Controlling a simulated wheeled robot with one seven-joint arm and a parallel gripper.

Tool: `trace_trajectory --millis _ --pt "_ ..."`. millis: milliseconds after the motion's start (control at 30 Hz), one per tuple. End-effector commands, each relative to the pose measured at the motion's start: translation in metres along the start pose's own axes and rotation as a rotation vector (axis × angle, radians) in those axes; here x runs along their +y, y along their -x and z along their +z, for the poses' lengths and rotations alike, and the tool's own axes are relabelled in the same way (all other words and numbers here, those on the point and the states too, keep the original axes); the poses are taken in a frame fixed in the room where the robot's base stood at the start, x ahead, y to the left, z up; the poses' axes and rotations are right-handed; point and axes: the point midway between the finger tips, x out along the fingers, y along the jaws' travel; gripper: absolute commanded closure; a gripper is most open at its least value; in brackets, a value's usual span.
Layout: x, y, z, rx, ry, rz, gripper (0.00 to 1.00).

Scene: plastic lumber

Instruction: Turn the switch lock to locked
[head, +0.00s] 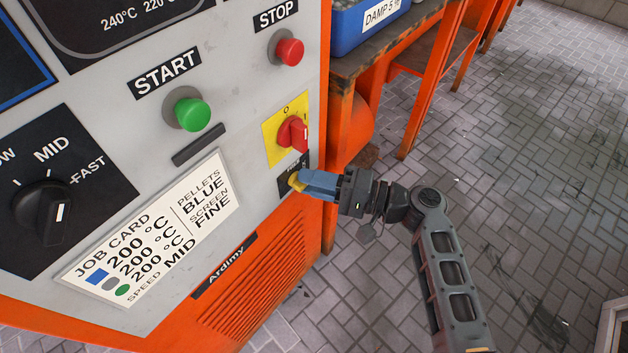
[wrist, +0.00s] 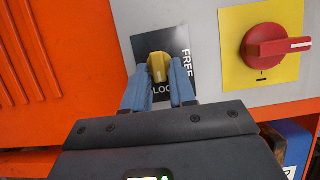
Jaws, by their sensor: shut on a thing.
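The switch lock is a yellow knob (wrist: 158,63) on a small black plate (wrist: 145,45) at the lower right corner of the machine's grey panel. My gripper (wrist: 158,82) is shut on the yellow knob, one blue finger on each side. In the wrist view, the knob's pale mark points down toward the letters LOC, partly hidden by the fingers. The word FREE stands at the plate's right side in that view. In the head view my gripper (head: 306,183) reaches the knob from the right and hides much of the plate.
A red rotary switch (head: 293,133) on a yellow plate sits just above the lock in the head view. A green START button (head: 192,114), a red STOP button (head: 289,52) and a job card (head: 150,235) are on the panel. Open paved floor (head: 540,150) lies right.

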Motion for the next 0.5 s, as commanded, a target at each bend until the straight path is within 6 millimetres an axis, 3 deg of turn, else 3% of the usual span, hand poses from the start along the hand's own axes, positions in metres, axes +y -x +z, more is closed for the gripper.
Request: trace_trajectory --millis 167,500 --pt "-0.0031 -0.0056 0.0002 -0.005 0.005 -0.001 0.60" --pt "-0.0012 -0.0014 0.0001 -0.002 0.002 0.000 0.60"
